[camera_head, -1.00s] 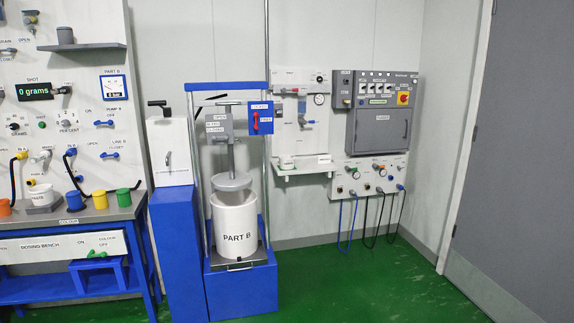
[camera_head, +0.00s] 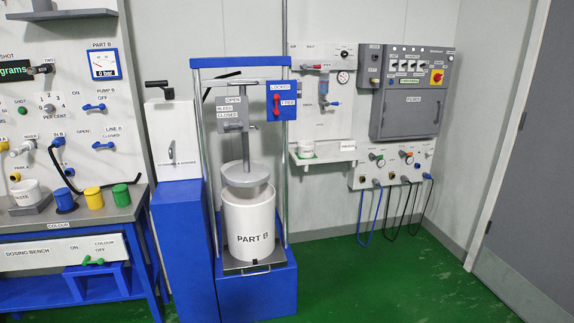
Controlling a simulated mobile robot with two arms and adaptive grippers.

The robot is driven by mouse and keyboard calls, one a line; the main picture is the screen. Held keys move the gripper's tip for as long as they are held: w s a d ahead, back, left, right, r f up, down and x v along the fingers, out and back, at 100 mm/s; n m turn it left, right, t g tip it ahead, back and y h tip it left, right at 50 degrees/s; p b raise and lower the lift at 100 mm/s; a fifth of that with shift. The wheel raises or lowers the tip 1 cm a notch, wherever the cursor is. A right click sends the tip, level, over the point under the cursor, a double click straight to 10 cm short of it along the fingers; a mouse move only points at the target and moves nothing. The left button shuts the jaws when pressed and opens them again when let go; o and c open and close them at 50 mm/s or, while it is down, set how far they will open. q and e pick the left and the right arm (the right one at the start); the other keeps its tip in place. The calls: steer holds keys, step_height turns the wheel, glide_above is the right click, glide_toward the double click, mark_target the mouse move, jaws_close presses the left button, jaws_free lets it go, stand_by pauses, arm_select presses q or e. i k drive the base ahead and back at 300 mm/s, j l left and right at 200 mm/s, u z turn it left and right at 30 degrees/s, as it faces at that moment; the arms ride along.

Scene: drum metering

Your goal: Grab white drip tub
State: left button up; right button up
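A small white tub (camera_head: 306,151) with a dark line of lettering, too small to read, stands upright at the left end of a white wall shelf (camera_head: 326,159). I cannot tell for sure that it is the drip tub. Another white tub (camera_head: 27,194) with lettering stands on a grey block on the dosing bench at the left. A large white drum (camera_head: 249,219) marked PART B stands under a round grey plate in the blue press frame. Neither of my grippers is in view.
The blue press base (camera_head: 257,288) and a blue cabinet (camera_head: 183,235) stand in front of the wall. Blue, yellow and green cups line the bench (camera_head: 85,217). Hoses (camera_head: 366,225) hang below the right panel. The green floor (camera_head: 385,285) at the right is clear.

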mark_target(306, 148)
steer(key=i+j+z, duration=0.1)
steer(key=i, duration=0.4)
steer(key=i+j+z, duration=0.1)
steer(key=i, duration=0.4)
steer(key=i+j+z, duration=0.1)
steer(key=i+j, duration=0.15)
steer(key=i, duration=0.2)
steer(key=i+l+u, duration=0.1)
steer(key=i+l, duration=0.15)
steer(key=i, duration=0.2)
steer(key=i+l+u, duration=0.15)
steer(key=i, duration=0.3)
steer(key=l, duration=0.1)
